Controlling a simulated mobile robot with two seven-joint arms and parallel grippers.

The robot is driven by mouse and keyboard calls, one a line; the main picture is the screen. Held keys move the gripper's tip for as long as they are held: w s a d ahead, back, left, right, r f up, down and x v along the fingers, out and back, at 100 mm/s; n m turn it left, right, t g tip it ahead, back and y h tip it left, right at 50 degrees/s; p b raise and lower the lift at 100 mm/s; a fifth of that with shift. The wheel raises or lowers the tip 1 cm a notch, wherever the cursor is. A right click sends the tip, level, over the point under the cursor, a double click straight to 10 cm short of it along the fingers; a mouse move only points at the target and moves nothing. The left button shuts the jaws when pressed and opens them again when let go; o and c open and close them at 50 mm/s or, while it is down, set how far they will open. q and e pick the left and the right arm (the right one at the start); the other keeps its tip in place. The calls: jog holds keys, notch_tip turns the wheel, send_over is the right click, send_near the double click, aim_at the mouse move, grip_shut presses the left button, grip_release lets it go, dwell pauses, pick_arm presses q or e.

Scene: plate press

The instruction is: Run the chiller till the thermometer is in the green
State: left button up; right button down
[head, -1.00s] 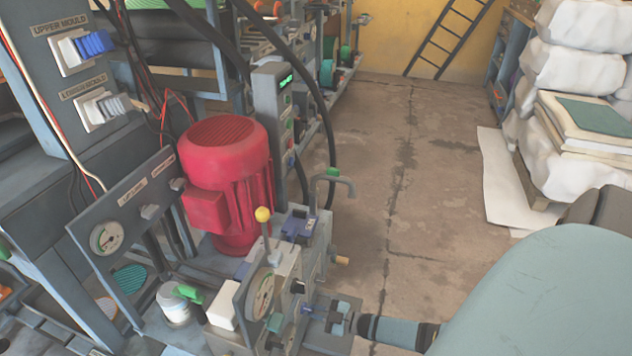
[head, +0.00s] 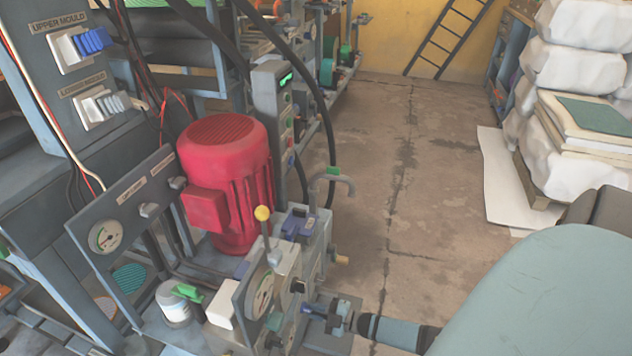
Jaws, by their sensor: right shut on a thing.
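My right gripper (head: 310,309) reaches in from the lower right, low beside the front machine block (head: 288,262). It is shut on a small part at the block's right side, mostly hidden by the jaws; I cannot tell what it is. A round dial gauge (head: 263,296) with a green mark is on an upright plate left of the gripper. A second round gauge (head: 103,237) with a pale face is on the slanted panel (head: 128,212). I cannot tell which gauge is the thermometer, or which unit is the chiller. Their needles are too small to read surely. My left gripper is not in view.
A red motor (head: 226,180) stands behind the block. A yellow-knobbed lever (head: 262,214) and a grey bent handle (head: 338,180) rise nearby. Switches labelled upper mould (head: 81,44) are at upper left. White sacks (head: 570,70) are stacked at right. The middle floor is clear.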

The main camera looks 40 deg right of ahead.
jog(key=c, duration=1.1)
grip_release()
jog(key=shift+c, duration=0.2)
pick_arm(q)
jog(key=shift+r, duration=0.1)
pick_arm(e)
jog(key=shift+s, duration=0.1)
pick_arm(q)
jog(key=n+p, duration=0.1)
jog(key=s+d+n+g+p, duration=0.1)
jog(key=p, duration=0.1)
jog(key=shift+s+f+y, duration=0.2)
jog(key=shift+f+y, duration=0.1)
pick_arm(e)
jog(key=v, duration=1.3)
jog(key=shift+s+d, duration=0.25)
jog(key=shift+s, duration=0.05)
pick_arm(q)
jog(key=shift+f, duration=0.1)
